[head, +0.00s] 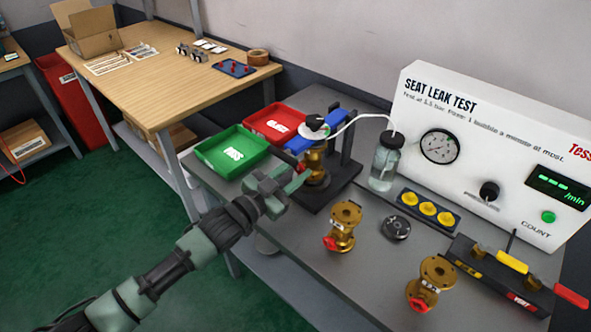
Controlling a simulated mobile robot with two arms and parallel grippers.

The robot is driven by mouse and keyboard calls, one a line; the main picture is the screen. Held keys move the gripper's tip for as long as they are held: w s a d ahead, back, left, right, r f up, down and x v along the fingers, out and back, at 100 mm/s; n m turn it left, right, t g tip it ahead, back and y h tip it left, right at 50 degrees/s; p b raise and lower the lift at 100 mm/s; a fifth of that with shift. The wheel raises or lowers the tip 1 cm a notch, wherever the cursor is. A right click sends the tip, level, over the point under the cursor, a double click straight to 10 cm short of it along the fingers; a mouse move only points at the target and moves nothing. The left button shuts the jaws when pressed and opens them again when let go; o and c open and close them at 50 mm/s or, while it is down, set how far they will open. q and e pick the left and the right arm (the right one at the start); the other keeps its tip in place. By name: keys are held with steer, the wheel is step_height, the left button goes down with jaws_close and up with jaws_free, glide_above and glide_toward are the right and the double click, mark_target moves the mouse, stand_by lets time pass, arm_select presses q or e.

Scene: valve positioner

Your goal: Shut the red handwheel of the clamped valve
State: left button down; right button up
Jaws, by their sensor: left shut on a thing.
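The clamped valve (316,168) is a brass body standing upright in a dark clamp stand (346,160) with blue parts, at the middle of the bench. A black cap with a white tube sits above it. My left gripper (301,183) reaches in from the lower left to the valve's near left side. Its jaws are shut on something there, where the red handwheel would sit. The gripper hides most of that handwheel, so its turn position cannot be seen. My right gripper is not in view.
A green tray (232,152) and red tray (283,124) stand left of the clamp. Two loose brass valves (344,226) (433,284) with red handwheels stand in front. A water bottle (385,162) and the seat leak test panel (480,150) stand at right.

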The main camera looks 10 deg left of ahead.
arm_select(q)
steer(key=m, duration=0.6)
steer(key=shift+m+p, duration=0.3)
steer(key=m, duration=0.3)
steer(key=shift+m, duration=0.3)
steer(key=m, duration=0.3)
steer(key=shift+f+m, duration=0.1)
steer(key=shift+m, duration=0.2)
steer(key=m, duration=0.7)
steer(key=shift+f+b, duration=0.1)
steer(key=shift+b, duration=0.25)
steer(key=m, duration=0.3)
steer(key=shift+m, duration=0.4)
steer(key=shift+f+m, duration=0.1)
steer(key=shift+m, duration=1.7)
steer(key=c, duration=1.1)
jaws_free()
